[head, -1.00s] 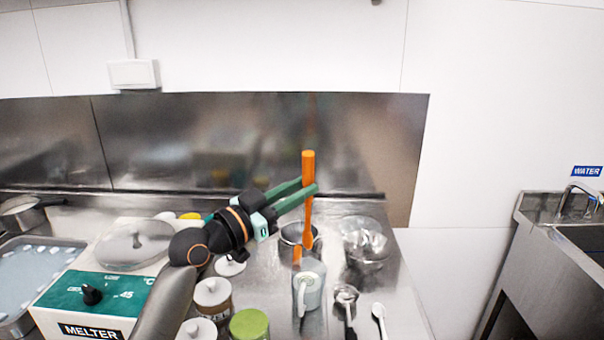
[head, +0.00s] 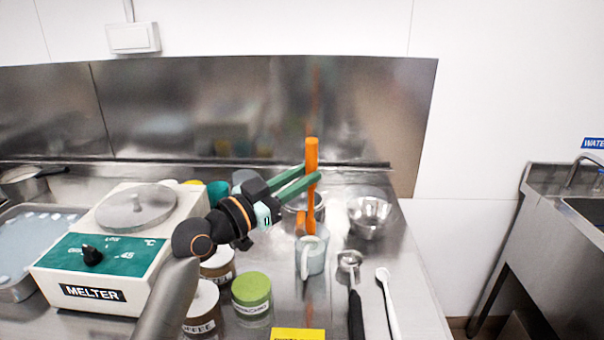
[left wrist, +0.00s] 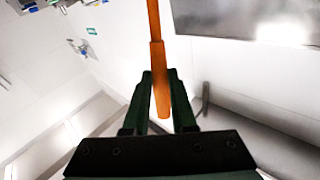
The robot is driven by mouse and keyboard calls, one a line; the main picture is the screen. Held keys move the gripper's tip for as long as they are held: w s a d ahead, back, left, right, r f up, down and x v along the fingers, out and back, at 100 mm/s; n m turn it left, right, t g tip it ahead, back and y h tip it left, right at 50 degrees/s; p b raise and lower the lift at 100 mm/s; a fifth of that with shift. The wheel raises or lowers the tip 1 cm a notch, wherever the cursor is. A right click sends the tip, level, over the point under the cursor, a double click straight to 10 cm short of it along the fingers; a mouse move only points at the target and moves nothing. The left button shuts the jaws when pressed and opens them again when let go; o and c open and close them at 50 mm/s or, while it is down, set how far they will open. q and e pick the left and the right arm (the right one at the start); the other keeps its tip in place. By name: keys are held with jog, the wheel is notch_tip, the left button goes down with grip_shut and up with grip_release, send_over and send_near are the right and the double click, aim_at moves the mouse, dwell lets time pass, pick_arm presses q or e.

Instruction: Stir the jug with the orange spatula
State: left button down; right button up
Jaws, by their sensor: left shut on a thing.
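The orange spatula (head: 311,160) stands about upright in my left gripper (head: 314,178), whose green fingers are shut on its handle. The left wrist view also shows the orange handle (left wrist: 158,70) between the fingers (left wrist: 160,85). The pale jug (head: 312,262) stands on the steel counter just below the spatula in the head view. The spatula's lower end shows right at the jug's rim in the picture; I cannot tell whether it is inside, above or behind it. My right gripper is not in view.
A metal bowl (head: 369,217) stands right of the spatula, and another (head: 318,204) behind it. A measuring scoop (head: 350,262) and a white spoon (head: 386,290) lie right of the jug. Lidded jars (head: 251,295) and the melter (head: 100,262) stand left.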

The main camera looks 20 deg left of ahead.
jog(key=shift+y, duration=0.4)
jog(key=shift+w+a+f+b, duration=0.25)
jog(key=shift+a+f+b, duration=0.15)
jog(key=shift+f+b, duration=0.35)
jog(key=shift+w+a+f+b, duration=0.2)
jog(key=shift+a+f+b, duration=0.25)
jog(key=shift+b, duration=0.55)
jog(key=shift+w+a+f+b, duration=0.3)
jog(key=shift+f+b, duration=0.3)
jog(key=shift+b, duration=0.25)
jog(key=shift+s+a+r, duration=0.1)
